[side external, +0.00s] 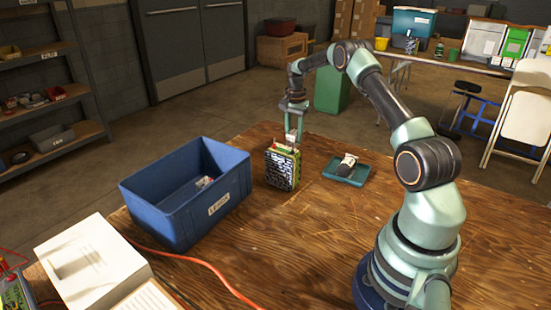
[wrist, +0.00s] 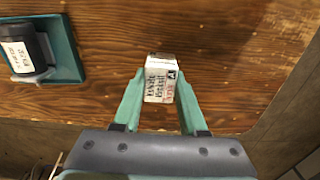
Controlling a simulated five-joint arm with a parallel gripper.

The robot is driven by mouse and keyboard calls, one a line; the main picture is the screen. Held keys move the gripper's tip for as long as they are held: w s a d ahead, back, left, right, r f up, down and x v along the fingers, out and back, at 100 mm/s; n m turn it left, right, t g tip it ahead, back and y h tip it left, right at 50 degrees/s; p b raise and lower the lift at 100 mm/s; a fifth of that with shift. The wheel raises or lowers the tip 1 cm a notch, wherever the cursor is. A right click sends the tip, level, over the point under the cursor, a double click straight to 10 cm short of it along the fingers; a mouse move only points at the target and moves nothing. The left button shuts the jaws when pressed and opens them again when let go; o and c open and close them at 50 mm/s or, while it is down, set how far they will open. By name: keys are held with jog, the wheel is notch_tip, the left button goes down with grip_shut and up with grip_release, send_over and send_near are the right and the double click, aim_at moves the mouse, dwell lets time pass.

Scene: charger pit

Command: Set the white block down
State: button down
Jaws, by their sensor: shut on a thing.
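The white block (wrist: 160,80) has dark printing on its side and sits between the two green fingers of my gripper (wrist: 159,92) in the wrist view. The fingers are shut on it. The wooden table (wrist: 100,45) is below it. In the side view my gripper (side external: 294,112) points down just behind the top of a black box with green and yellow edges (side external: 282,168). The white block (side external: 291,136) shows there as a small pale patch, partly hidden. I cannot tell whether the block touches the table.
A blue bin (side external: 220,206) with a small white and red item inside stands left of the black box. A teal tray (side external: 345,179) holding a dark labelled item lies to the right. A white box (side external: 90,262) and a red cable (side external: 200,262) are at front left.

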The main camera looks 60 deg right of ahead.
aim_at(294, 142)
jog(key=shift+f, duration=1.55)
jog(key=shift+f, duration=0.15)
jog(key=shift+c, duration=2.3)
grip_release()
